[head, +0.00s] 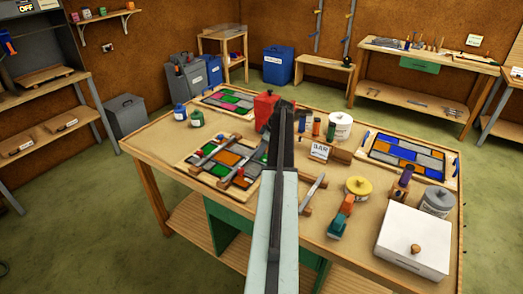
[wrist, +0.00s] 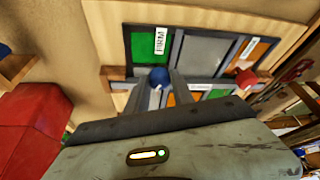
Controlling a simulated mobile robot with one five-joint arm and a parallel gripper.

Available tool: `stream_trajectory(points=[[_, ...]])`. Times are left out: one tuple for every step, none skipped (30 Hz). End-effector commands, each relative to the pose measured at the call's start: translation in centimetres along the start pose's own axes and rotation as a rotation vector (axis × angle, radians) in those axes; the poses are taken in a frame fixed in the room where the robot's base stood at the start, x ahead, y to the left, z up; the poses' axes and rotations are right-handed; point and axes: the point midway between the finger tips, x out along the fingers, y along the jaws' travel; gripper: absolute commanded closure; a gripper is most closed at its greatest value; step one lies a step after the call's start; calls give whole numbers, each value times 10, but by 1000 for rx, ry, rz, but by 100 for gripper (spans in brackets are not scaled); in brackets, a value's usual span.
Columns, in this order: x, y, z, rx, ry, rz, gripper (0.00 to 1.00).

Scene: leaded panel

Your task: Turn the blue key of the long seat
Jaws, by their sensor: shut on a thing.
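The blue key (wrist: 158,77) shows as a round blue knob between my gripper's fingertips in the wrist view. My gripper (wrist: 160,84) is shut on it, with one finger on each side. The key sits at the edge of a leaded panel (wrist: 205,48) with green, grey and orange panes, beside a grey bar. I cannot tell how far the key is turned. A red key (wrist: 246,78) stands farther right on that bar. In the head view my arm hides the blue key and the gripper's tips; the panel (head: 228,158) shows left of the arm.
A red block-like can (head: 266,108) stands beside my arm; a red body (wrist: 35,118) fills the wrist view's left side. Small bottles, a white jar (head: 340,126) and another panel (head: 408,155) crowd the workbench (head: 150,142). A white box (head: 412,240) stands at the near right.

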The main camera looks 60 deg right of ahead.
Motion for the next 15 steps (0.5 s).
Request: stream_trajectory(points=[[0, 2, 1, -31, -2, -15, 100], [0, 2, 1, -50, -2, -23, 100], [0, 2, 1, -74, -2, -34, 100], [0, 2, 1, -92, -2, -41, 100], [0, 2, 1, -108, -2, -47, 100], [0, 2, 1, -129, -2, -55, 100], [0, 2, 1, -143, -2, -61, 100], [0, 2, 1, -156, -2, -67, 100], [0, 2, 1, -171, -2, -73, 100], [0, 2, 1, -183, -2, -77, 100], [0, 2, 1, -192, -2, -81, 100], [0, 2, 1, -203, -2, -86, 100], [0, 2, 1, -211, -2, -89, 100], [0, 2, 1, -218, -2, -92, 100], [0, 2, 1, -225, -3, -95, 100]])
